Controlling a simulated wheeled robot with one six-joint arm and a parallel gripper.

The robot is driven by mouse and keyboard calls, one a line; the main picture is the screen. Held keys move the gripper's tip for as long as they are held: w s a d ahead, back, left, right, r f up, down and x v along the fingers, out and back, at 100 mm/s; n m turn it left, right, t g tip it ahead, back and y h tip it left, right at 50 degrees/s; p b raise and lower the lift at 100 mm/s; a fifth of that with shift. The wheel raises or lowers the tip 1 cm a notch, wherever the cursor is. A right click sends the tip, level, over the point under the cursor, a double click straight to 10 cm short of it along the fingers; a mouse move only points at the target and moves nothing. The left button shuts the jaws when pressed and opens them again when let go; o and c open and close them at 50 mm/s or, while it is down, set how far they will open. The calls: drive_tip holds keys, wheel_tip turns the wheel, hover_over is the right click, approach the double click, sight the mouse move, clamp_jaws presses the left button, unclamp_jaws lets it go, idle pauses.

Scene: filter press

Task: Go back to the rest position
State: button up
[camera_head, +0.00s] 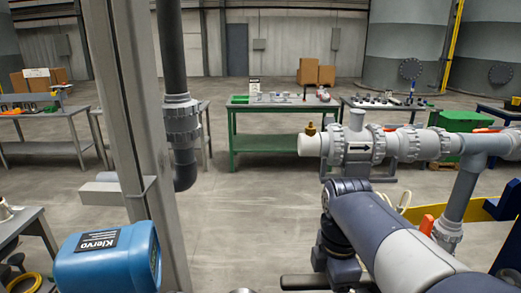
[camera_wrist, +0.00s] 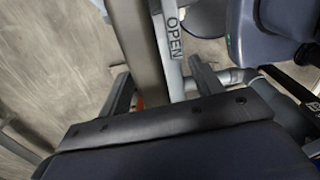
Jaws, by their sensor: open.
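My gripper (camera_wrist: 163,82) shows in the wrist view, with two dark fingers spread apart beyond the dark palm. I see nothing held between them. A grey beam and a pale strip marked OPEN (camera_wrist: 173,40) pass behind the gap between the fingers; I cannot tell how far away they are. In the head view my arm fills the lower right, and I cannot make out the gripper clearly there.
A white pipe with a flow arrow (camera_head: 358,148) runs behind my arm. A grey post (camera_head: 130,120) and dark vertical pipe (camera_head: 172,60) stand left. A blue Klervo unit (camera_head: 105,262) is lower left. A green table (camera_head: 260,142) stands beyond open floor (camera_head: 250,215).

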drive_tip(key=shift+w+m, duration=0.35)
drive_tip(key=shift+m, duration=0.05)
drive_tip(key=shift+w+d+m, duration=0.1)
drive_tip(key=shift+w+m, duration=0.8)
drive_tip(key=shift+m, duration=0.2)
drive_tip(key=shift+r, duration=0.1)
